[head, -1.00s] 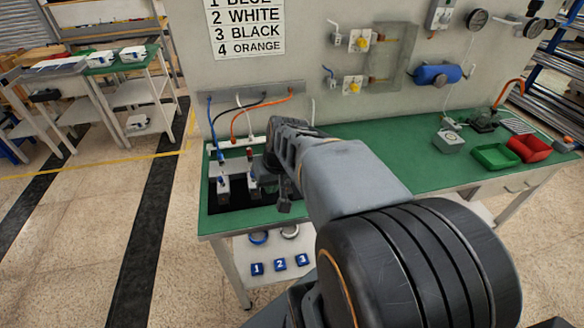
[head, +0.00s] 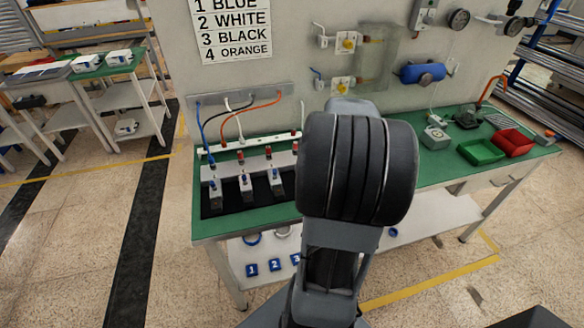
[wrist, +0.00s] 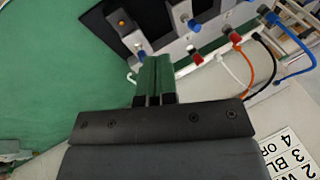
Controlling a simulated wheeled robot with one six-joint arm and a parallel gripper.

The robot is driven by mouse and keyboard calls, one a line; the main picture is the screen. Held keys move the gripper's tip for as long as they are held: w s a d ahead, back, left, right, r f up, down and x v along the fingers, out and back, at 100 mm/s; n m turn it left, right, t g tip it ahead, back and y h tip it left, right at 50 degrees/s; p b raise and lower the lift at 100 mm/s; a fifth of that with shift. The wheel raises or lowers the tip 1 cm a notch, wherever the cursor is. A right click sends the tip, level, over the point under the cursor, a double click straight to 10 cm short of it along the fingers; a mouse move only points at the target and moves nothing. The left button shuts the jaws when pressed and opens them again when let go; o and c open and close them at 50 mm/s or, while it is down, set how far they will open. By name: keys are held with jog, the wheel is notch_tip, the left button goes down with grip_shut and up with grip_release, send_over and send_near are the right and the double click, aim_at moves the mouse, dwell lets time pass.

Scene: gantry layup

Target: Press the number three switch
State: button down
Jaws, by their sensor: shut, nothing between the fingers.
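A row of white switch boxes with blue-tipped levers stands in a black tray on the green bench. Three show in the head view: left (head: 215,191), middle (head: 246,188) and third from left (head: 276,185). My arm covers the bench to their right and hides my gripper there. In the wrist view my gripper (wrist: 154,62) is shut and empty. Its green fingers are close beside a switch (wrist: 124,24) with an orange button and a lever (wrist: 140,54); contact is unclear. Another lever (wrist: 193,25) is to the right. I cannot tell which numbers these two have.
The wall sign (head: 234,30) reads 1 blue, 2 white, 3 black, 4 orange. Coloured wires (head: 250,107) run to terminals behind the switches. Numbered blue blocks (head: 274,264) lie on the lower shelf. A green bin (head: 481,152) and red bin (head: 512,142) stand right.

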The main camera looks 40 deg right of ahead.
aim_at(275, 174)
jog(key=x, duration=0.9)
jog(key=shift+w+a+p, duration=0.3)
jog(key=shift+w+p, duration=0.15)
jog(key=shift+w, duration=0.15)
jog(key=shift+w+a+p, duration=0.35)
jog(key=shift+w+p, duration=0.05)
jog(key=shift+w, duration=0.2)
jog(key=shift+w+a, duration=0.3)
jog(key=shift+w, duration=0.35)
jog(key=shift+r, duration=0.1)
